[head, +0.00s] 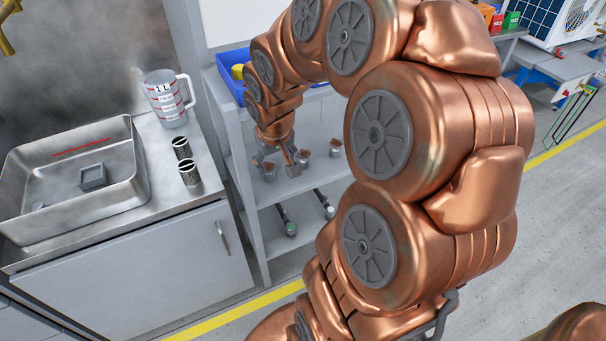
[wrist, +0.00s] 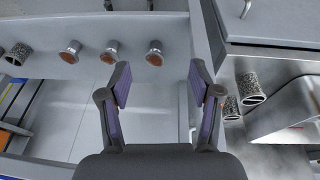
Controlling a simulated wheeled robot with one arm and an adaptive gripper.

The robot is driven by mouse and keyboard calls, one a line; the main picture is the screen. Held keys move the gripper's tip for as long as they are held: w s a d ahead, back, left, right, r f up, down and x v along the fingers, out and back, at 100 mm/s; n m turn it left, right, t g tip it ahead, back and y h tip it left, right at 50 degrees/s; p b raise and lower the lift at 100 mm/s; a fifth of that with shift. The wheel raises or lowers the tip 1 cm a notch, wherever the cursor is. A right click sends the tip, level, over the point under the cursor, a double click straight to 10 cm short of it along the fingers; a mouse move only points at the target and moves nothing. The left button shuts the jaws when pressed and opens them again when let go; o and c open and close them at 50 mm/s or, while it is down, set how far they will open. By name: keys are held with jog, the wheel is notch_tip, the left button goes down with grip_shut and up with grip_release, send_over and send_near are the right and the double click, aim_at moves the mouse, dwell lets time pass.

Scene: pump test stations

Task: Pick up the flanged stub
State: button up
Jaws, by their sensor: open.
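Three small grey flanged stubs with brownish ends stand in a row on the grey rack's shelf. In the head view they are the left stub (head: 269,173), the middle stub (head: 306,153) and the right stub (head: 335,149). In the wrist view all three show near the top, one of them (wrist: 155,52) in line with the gap between my fingers, the others (wrist: 110,52) and (wrist: 70,50) to its left. My gripper (head: 280,158) is over the shelf, close to the left and middle stubs. It is open and empty in the wrist view (wrist: 160,82), apart from the stubs.
A dark mesh cylinder (wrist: 18,53) stands left of the stubs in the wrist view. The rack's upper shelf holds a blue bin (head: 232,70). The counter at left holds a steel tray (head: 135,165), a measuring jug (head: 165,100) and two mesh cylinders (head: 189,174). Tools lie on the lower shelf.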

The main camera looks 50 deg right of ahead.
aim_at(305, 157)
jog(key=w+d+f+m+t+b, duration=0.1)
jog(key=w+d+f+b, duration=0.1)
jog(key=d+f+b, duration=0.1)
jog(key=w+d+f+m+t+h+b, duration=0.1)
jog(key=d+f+b, duration=0.1)
jog(key=d+f, duration=0.4)
jog(key=w+d+f+t+b, duration=0.1)
jog(key=w+d+f+b, duration=0.1)
jog(key=d, duration=0.6)
jog(key=shift+w+d+f+m+b, duration=0.1)
jog(key=shift+w+f+m+b, duration=0.1)
jog(key=shift+f+b, duration=0.35)
jog(key=shift+w+f+m+b, duration=0.15)
jog(key=shift+f+m+b, duration=0.1)
jog(key=shift+f, duration=0.45)
jog(key=shift+h, duration=0.3)
jog(key=shift+b+x, duration=0.45)
jog(key=shift+x, duration=3.25)
jog(key=shift+w+r, duration=0.1)
jog(key=shift+w, duration=0.1)
jog(key=c, duration=1.1)
